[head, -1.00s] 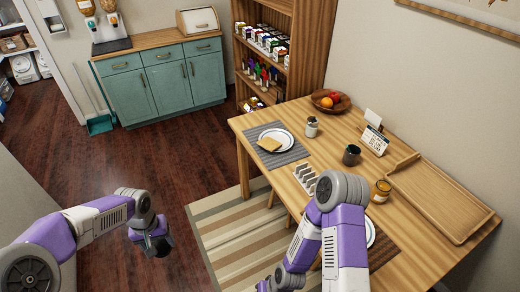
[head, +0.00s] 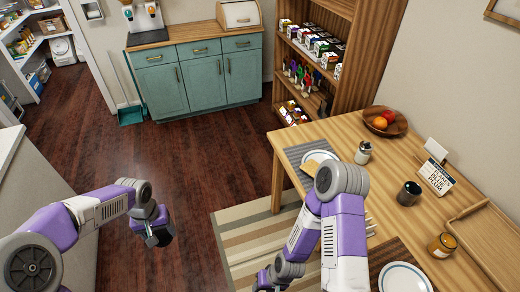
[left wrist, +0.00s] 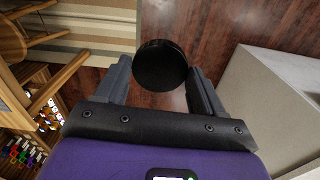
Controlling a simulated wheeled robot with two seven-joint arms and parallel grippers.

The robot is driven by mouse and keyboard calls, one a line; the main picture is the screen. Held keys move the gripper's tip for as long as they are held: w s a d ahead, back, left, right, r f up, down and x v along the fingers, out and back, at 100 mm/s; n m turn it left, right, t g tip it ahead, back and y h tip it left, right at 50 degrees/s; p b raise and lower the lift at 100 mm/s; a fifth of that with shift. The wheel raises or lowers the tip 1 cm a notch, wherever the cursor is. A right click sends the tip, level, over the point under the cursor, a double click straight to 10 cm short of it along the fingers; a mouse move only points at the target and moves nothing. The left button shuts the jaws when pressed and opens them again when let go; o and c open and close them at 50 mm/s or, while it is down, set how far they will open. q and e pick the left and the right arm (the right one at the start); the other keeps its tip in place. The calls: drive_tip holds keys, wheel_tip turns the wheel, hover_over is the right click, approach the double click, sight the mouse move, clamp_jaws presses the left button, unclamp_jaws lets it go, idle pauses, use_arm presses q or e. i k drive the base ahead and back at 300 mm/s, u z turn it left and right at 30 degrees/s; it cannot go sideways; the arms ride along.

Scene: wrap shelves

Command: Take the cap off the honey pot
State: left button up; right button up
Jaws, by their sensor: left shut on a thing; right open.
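An amber jar (head: 441,245), which looks like the honey pot, stands upright on the wooden table at the right. My left gripper (head: 158,236) is over the floor at the left, far from the table. In the left wrist view my left gripper (left wrist: 160,85) is shut on a round black disc (left wrist: 161,64), which looks like a cap. Both fingers are at its sides, and nothing shows beneath it.
The wooden table (head: 345,125) also holds a whitish jar (head: 363,153), a dark cup (head: 409,193), a fruit bowl (head: 385,122), a sign (head: 435,176), plates and a wooden tray (head: 488,238). A pale counter (left wrist: 275,100) is near my left gripper. The floor between is clear.

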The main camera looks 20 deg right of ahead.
sight(445, 244)
drive_tip(key=i, duration=2.35)
drive_tip(key=z, duration=4.6)
drive_tip(key=i, duration=1)
